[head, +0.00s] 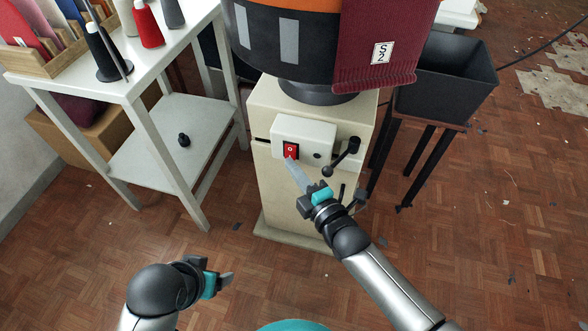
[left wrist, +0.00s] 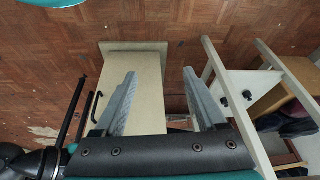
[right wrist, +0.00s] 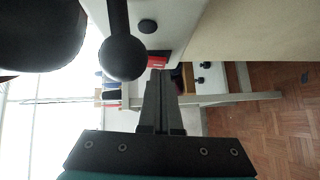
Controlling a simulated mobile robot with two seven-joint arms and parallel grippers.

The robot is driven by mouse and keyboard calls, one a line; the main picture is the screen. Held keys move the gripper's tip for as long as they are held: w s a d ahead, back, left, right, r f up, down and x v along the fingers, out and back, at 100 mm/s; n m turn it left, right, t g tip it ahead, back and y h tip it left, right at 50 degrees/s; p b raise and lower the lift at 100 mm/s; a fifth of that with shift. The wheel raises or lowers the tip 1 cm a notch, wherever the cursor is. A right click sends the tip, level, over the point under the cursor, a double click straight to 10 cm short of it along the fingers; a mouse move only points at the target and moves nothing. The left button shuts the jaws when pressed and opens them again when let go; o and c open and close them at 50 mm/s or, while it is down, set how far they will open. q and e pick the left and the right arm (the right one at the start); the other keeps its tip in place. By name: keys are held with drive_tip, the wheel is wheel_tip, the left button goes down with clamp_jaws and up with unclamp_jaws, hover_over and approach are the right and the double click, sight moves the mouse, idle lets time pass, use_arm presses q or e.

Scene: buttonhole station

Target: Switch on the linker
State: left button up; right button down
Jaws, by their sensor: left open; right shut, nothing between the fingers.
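The linker is a cream cabinet (head: 275,185) with a dark round drum (head: 290,50) on top. A pale control box (head: 322,132) on its front carries a red rocker switch (head: 290,150), a black knob and a black lever (head: 343,155). My right gripper (head: 291,163) is shut and empty, its fingertips at the lower edge of the switch; I cannot tell whether they touch. In the right wrist view the closed fingers (right wrist: 160,75) point at the red switch (right wrist: 157,61). My left gripper (head: 228,279) is open and empty, low over the floor at the left front.
A white table (head: 140,85) with thread cones and a lower shelf stands at the left. A black bin (head: 450,75) on a dark-legged stand is at the right. Maroon knit fabric (head: 375,55) hangs from the drum. The parquet floor in front is mostly clear.

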use_arm(q)
drive_tip(key=shift+r, duration=0.1)
use_arm(e)
drive_tip(key=shift+w, duration=0.1)
idle(0.3)
use_arm(q)
drive_tip(key=shift+r+b, duration=0.4)
drive_tip(key=shift+r, duration=0.5)
use_arm(e)
drive_tip(key=shift+w+d+f, duration=0.1)
drive_tip(key=shift+w, duration=0.15)
use_arm(q)
drive_tip(key=shift+s, duration=0.1)
use_arm(e)
drive_tip(key=shift+s, duration=0.1)
